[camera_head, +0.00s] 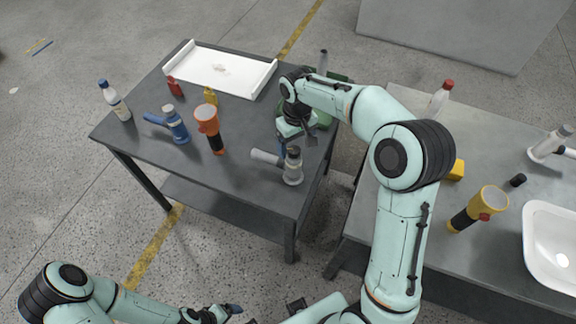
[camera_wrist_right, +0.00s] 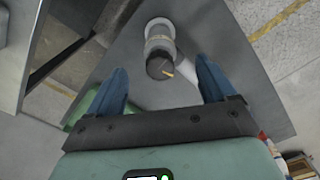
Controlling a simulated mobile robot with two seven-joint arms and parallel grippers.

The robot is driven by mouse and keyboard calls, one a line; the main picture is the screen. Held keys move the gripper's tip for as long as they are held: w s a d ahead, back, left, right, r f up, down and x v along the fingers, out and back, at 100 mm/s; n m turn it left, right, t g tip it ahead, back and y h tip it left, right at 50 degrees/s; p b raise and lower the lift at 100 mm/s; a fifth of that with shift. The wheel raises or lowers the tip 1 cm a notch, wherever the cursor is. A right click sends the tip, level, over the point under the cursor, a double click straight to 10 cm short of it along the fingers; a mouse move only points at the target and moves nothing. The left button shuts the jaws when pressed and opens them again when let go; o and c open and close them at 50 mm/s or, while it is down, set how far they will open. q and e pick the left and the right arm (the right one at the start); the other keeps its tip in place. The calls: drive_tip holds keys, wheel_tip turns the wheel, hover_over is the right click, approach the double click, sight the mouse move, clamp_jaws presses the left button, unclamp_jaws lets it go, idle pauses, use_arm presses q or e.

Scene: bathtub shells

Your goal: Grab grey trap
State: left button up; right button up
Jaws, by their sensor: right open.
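The grey trap (camera_head: 293,169) stands near the front right corner of the left dark table (camera_head: 232,172), its side pipe pointing left. My right gripper (camera_head: 298,139) is above and just behind it, pointing down, open and empty. In the right wrist view the grey trap (camera_wrist_right: 159,42) and its dark cap lie between the lines of the two blue fingers, near their tips; I see no grip on it. My left gripper (camera_head: 217,313) is low at the bottom edge, away from the tables; its jaw opening is unclear.
A blue trap (camera_head: 176,126), an orange-and-black flashlight (camera_head: 208,124), a white bottle (camera_head: 114,100) and a white tray (camera_head: 218,72) share the left table. Green things sit partly behind my right arm. The right table (camera_head: 488,150) holds a yellow flashlight (camera_head: 482,206) and a white basin (camera_head: 553,240).

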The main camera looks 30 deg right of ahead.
sight(278, 161)
wheel_tip(278, 161, down, 3)
drive_tip(key=shift+r, duration=0.1)
drive_tip(key=f, duration=0.2)
drive_tip(key=w+f, duration=0.1)
drive_tip(key=f, duration=0.2)
drive_tip(key=shift+w+f, duration=0.3)
drive_tip(key=shift+f, duration=0.1)
drive_tip(key=c, duration=1.5)
